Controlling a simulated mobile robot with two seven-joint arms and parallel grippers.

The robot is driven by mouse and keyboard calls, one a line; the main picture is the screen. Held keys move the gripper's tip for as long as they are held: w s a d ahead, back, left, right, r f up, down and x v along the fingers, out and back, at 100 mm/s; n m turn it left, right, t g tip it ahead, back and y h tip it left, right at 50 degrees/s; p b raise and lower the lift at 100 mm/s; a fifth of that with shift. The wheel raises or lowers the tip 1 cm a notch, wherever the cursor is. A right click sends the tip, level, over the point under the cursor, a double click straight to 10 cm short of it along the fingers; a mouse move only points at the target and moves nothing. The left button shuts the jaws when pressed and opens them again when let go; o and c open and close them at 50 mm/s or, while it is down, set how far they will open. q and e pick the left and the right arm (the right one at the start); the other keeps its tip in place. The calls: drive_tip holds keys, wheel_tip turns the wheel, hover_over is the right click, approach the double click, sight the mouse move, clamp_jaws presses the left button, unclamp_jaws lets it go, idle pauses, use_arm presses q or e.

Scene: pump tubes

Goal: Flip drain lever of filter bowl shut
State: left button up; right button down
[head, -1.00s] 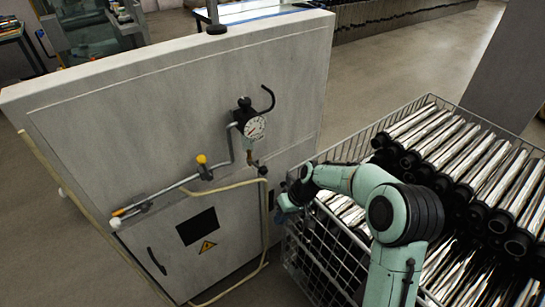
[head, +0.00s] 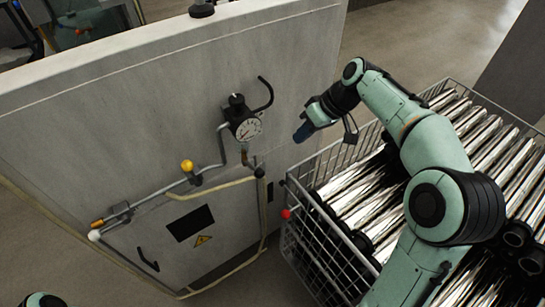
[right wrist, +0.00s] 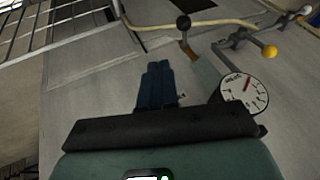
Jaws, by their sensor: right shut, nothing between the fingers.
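The filter unit on the grey cabinet has a black top and a round white gauge (head: 247,129), which also shows in the right wrist view (right wrist: 244,92). Below the gauge hangs a small bowl (right wrist: 206,74) with a brass-coloured fitting (right wrist: 188,50) under it. A black ball knob (head: 260,172) sits by this fitting, also in the right wrist view (right wrist: 183,21). I cannot tell surely whether it ends the drain lever, or the lever's position. My right gripper (head: 301,133) is shut and empty, right of the gauge and apart from the unit. Its blue fingers (right wrist: 158,66) are together. My left gripper is out of view.
A wire basket (head: 296,240) of shiny tubes stands right of the cabinet, under my right arm. A red ball (head: 287,214) shows at its left edge. A pipe with a yellow knob (head: 187,165) and a pale hose (head: 212,188) run along the cabinet front (head: 110,130).

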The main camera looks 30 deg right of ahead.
drive_tip(key=shift+s+a, duration=0.1)
approach(254, 167)
drive_tip(key=d+f, duration=0.4)
drive_tip(key=shift+a+f, duration=0.35)
drive_tip(key=shift+a, duration=0.35)
drive_tip(key=shift+a+f, duration=0.3)
drive_tip(key=shift+a, duration=0.35)
drive_tip(key=shift+a+f, duration=0.35)
drive_tip(key=shift+a, duration=0.35)
